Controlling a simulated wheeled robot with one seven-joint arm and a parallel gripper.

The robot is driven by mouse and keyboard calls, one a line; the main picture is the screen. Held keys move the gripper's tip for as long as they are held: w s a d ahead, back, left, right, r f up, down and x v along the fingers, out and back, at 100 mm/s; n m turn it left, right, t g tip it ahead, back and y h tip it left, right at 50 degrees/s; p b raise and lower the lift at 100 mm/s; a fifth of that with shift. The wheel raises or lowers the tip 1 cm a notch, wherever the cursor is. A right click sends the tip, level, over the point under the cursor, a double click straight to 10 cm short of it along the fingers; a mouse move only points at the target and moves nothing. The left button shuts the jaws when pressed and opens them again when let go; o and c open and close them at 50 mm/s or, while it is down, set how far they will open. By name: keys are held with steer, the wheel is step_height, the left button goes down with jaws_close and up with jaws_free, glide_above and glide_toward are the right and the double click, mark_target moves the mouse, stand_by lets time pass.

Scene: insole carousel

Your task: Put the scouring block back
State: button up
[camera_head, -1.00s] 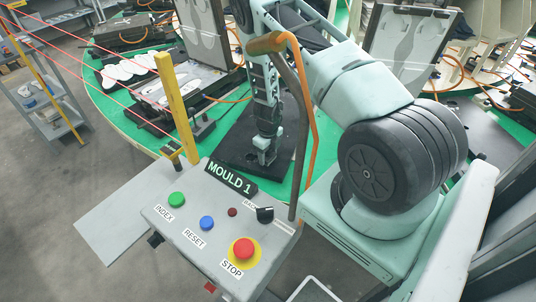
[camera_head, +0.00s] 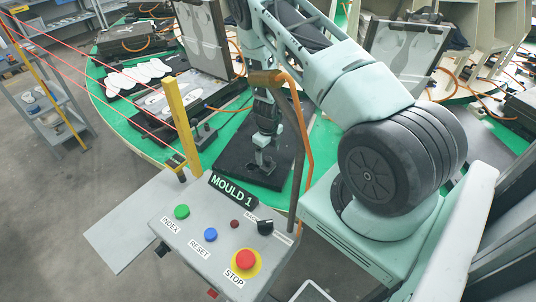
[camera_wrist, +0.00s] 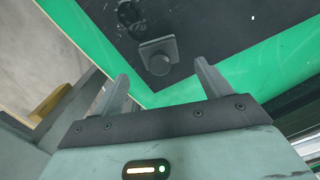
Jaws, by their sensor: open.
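I cannot pick out the scouring block with certainty. My gripper (camera_head: 266,152) points down over a black plate (camera_head: 232,168) on the green carousel table (camera_head: 120,112). In the wrist view my gripper (camera_wrist: 161,84) shows two separated fingers with nothing between them. Just beyond the fingertips, a small dark grey square piece with a round knob (camera_wrist: 159,58) sits on the black plate (camera_wrist: 215,28). I cannot tell whether it is loose or part of the plate. A dark round fitting (camera_wrist: 130,14) lies beyond it.
The MOULD 1 control panel (camera_head: 190,232) stands in front, with a yellow post (camera_head: 182,125) and a brown-topped lever (camera_head: 265,78) close to my arm. Open moulds (camera_head: 205,45) and white insoles (camera_head: 135,77) are on the table. A shelf cart (camera_head: 50,125) holds small items at left.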

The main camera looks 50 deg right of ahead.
mark_target(268, 158)
step_height(268, 158, up, 6)
steer(key=p, duration=0.3)
steer(key=shift+f, duration=0.15)
